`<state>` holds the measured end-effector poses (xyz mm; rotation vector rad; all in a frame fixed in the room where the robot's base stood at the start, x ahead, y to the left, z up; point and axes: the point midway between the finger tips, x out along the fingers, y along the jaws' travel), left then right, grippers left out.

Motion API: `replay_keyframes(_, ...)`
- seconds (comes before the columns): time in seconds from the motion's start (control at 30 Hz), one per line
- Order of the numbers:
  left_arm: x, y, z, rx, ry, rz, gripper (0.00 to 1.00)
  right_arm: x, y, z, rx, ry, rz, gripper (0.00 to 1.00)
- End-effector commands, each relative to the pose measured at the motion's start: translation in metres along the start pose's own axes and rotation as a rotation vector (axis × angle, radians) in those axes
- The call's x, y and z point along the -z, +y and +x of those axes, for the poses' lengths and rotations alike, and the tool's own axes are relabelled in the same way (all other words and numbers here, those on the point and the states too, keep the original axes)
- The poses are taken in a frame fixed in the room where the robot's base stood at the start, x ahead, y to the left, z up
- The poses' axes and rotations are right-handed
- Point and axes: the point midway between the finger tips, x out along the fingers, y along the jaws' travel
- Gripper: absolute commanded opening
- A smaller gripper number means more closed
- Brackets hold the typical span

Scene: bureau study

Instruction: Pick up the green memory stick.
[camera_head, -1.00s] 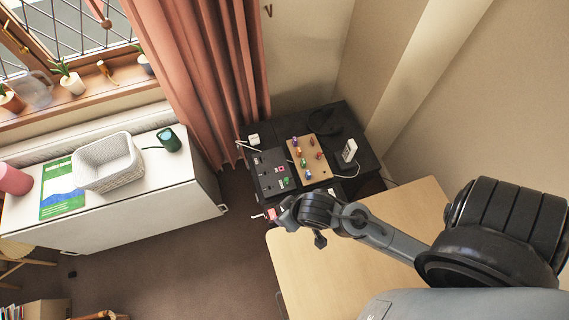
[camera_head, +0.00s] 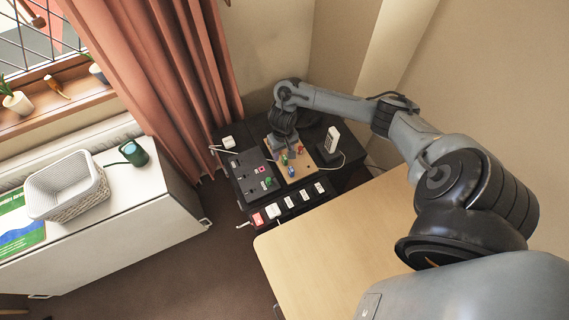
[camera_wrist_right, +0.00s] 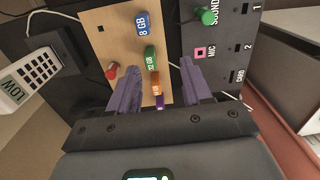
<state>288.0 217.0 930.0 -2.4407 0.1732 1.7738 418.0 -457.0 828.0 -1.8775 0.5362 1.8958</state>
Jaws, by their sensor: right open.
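The green memory stick (camera_wrist_right: 150,58), labelled 32 GB, stands in a wooden board (camera_wrist_right: 97,20) in the right wrist view. It also shows small in the head view (camera_head: 284,160). A blue 8 GB stick (camera_wrist_right: 142,24), an orange stick (camera_wrist_right: 155,82), a purple stick (camera_wrist_right: 160,103) and a red stick (camera_wrist_right: 112,70) stand in the same board. My right gripper (camera_wrist_right: 159,67) is open above the board. Its purple-grey fingers show on either side of the row with the green and orange sticks. I cannot tell the remaining height. My left gripper is not in view.
Left of the board in the head view is a black socket panel (camera_head: 243,172) with a green plug (camera_head: 268,181). A white device (camera_head: 332,139) stands to the right. A light wooden table (camera_head: 330,235) is bare.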

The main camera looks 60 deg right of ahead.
Motion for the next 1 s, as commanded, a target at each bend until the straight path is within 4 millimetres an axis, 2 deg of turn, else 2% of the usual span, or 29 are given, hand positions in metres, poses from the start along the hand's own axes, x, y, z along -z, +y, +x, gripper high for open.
replay_keyframes(0.03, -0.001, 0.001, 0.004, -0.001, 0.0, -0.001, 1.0, 0.009, 0.007, -0.004, -0.009, 0.008, 0.014, 0.49)
replay_keyframes(0.17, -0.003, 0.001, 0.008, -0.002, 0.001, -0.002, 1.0, 0.019, 0.015, -0.003, -0.018, 0.013, 0.033, 0.49)
replay_keyframes(0.43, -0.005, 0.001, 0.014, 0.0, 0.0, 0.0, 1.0, 0.02, 0.017, 0.032, -0.019, 0.014, 0.034, 0.49)
replay_keyframes(0.77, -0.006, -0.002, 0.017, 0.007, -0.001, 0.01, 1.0, 0.021, 0.018, 0.052, -0.02, 0.014, 0.034, 0.49)
replay_keyframes(1.0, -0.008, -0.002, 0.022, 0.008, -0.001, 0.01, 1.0, 0.022, 0.021, 0.083, -0.019, 0.015, 0.033, 0.49)
